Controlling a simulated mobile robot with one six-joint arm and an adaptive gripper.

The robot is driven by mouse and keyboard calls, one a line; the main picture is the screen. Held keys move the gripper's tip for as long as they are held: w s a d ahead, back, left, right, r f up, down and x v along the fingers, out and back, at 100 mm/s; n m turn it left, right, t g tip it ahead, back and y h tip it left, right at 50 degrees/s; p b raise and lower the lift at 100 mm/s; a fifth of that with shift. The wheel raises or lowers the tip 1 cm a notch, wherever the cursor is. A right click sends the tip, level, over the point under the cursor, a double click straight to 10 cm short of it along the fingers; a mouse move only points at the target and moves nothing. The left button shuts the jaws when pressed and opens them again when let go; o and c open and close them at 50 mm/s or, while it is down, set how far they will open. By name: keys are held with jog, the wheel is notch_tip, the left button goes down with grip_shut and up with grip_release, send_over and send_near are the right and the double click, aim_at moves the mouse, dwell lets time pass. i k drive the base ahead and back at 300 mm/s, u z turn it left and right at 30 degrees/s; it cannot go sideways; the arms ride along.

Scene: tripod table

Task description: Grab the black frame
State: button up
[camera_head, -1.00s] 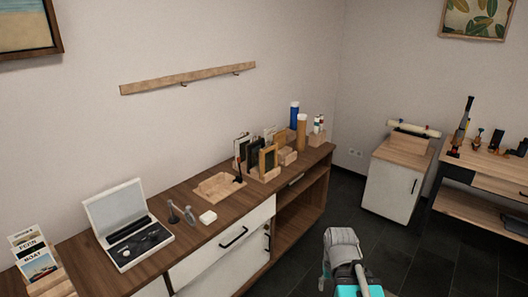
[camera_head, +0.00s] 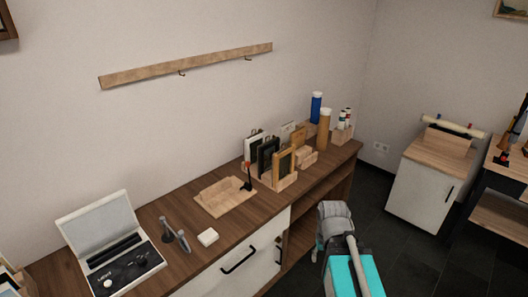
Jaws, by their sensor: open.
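The black frame (camera_head: 268,157) stands upright in a wooden rack (camera_head: 280,183) on the long brown sideboard. My arm, with grey and teal parts, shows at the bottom right, in front of the sideboard. My gripper's fingers do not show.
A wooden tray (camera_head: 225,197) with a small black stand lies left of the rack. A blue bottle (camera_head: 315,107) and an amber bottle (camera_head: 324,130) stand behind it. An open white case (camera_head: 110,245) sits at the left. Dark floor is clear right of the sideboard.

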aim_at(265, 151)
jog(key=u, duration=0.2)
jog(key=i, duration=1.05)
jog(key=u, duration=0.15)
